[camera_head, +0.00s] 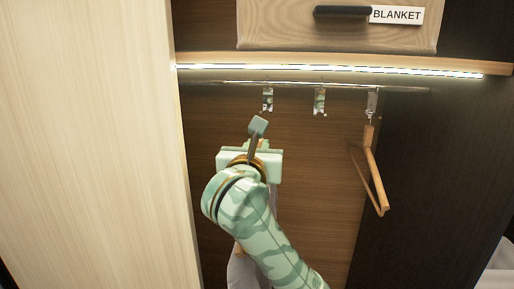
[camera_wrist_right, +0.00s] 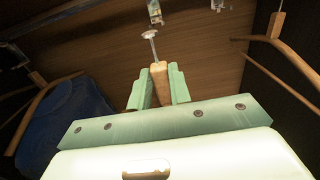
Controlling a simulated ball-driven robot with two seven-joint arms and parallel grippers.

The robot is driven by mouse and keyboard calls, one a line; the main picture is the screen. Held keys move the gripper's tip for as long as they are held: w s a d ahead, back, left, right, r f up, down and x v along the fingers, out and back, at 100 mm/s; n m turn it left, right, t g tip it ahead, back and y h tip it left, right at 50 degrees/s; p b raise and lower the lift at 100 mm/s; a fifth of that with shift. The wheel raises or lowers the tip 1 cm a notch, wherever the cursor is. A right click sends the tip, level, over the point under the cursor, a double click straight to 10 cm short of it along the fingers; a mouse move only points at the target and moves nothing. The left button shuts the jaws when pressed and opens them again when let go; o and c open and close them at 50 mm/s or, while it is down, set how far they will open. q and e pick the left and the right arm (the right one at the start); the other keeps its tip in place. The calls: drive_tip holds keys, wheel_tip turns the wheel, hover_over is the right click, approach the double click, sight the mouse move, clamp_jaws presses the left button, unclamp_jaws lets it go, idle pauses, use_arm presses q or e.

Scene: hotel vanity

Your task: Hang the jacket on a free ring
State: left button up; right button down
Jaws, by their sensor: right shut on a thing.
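My right gripper (camera_head: 258,126) is raised in the closet, below the leftmost visible ring. In the wrist view my right gripper (camera_wrist_right: 159,88) is shut on the wooden neck of a hanger (camera_wrist_right: 160,82), whose metal pin with a disc-shaped head points up. Grey cloth, seemingly the jacket (camera_head: 240,270), hangs below, mostly hidden by my arm. The left ring (camera_head: 267,99) and middle ring (camera_head: 319,99) on the rail look empty. The pin head appears below and apart from a ring (camera_wrist_right: 155,12) in the wrist view. My left gripper is not in view.
The right ring (camera_head: 372,103) holds an empty wooden hanger (camera_head: 376,175). A dark blue garment (camera_wrist_right: 65,120) on another hanger shows at left in the wrist view. A pale panel (camera_head: 90,140) bounds the left side. A lit shelf (camera_head: 340,66) and BLANKET drawer (camera_head: 290,28) are above.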

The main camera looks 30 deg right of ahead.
drive_tip(key=shift+s, duration=0.1)
drive_tip(key=shift+s+a, duration=0.2)
drive_tip(key=shift+a, duration=0.1)
drive_tip(key=shift+p+v, duration=1.1)
drive_tip(key=shift+v, duration=2)
drive_tip(key=shift+d+r, duration=0.1)
